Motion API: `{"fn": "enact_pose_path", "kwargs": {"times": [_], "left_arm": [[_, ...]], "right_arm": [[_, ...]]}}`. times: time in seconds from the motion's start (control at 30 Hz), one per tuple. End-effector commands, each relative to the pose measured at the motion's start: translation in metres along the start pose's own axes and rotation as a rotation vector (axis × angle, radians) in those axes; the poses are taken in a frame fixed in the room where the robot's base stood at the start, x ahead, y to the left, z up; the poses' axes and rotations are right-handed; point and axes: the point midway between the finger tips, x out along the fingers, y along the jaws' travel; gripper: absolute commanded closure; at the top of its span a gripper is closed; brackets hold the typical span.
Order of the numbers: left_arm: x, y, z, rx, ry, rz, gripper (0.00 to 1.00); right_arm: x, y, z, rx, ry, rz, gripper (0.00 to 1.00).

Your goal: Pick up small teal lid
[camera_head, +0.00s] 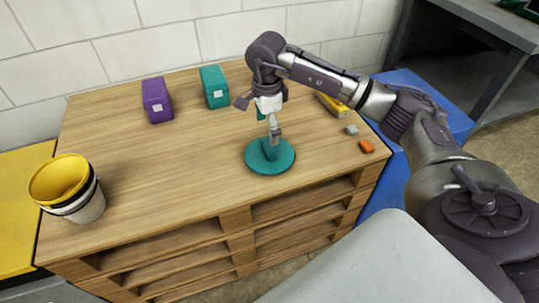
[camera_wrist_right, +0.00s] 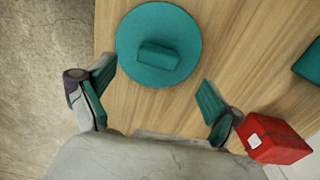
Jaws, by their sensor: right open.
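The small teal lid (camera_head: 259,164) is a round disc with a raised block handle, lying flat on the wooden pallet-style table (camera_head: 180,190) near its front edge. In the right wrist view the lid (camera_wrist_right: 158,45) shows whole, with its handle up. My right gripper (camera_head: 270,128) points down just above the lid. In the right wrist view its two teal-padded fingers (camera_wrist_right: 155,95) are spread apart with nothing between them, and the lid lies ahead of the tips. My left gripper is not in view.
A purple box (camera_head: 157,100) and a teal box (camera_head: 214,87) stand at the back. A yellow-and-white bucket (camera_head: 92,205) stands at the left. A yellow object (camera_head: 332,105), grey block (camera_head: 351,130) and orange block (camera_head: 366,146) lie right. A red box (camera_wrist_right: 280,143) shows in the wrist view.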

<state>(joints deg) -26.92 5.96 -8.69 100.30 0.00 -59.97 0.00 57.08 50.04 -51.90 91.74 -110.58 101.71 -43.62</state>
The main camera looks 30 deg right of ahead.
Motion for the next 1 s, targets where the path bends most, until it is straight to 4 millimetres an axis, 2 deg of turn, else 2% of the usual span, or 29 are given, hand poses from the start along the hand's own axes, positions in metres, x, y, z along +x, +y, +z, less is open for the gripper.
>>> {"fn": "enact_pose_path", "kwargs": {"times": [0.03,0.1,0.37,0.63,0.87,0.9,1.0], "left_arm": [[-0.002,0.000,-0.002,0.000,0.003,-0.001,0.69],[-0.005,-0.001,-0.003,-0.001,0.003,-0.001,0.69],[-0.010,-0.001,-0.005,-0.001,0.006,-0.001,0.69],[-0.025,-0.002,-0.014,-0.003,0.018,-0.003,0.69],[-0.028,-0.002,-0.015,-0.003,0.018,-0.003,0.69],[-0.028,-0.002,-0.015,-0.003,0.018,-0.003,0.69],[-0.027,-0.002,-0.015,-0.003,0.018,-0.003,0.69]], "right_arm": [[0.009,0.001,0.000,0.000,0.000,0.003,0.08],[0.016,0.000,0.001,-0.001,-0.001,0.000,0.08],[0.032,0.001,-0.001,0.000,-0.002,0.001,0.08],[0.070,0.002,-0.005,0.000,-0.002,0.001,0.08],[0.074,0.001,-0.005,0.000,-0.002,-0.001,0.08],[0.074,0.001,-0.005,0.000,-0.002,-0.001,0.10],[0.073,0.001,-0.005,0.000,-0.002,-0.001,0.27]]}}
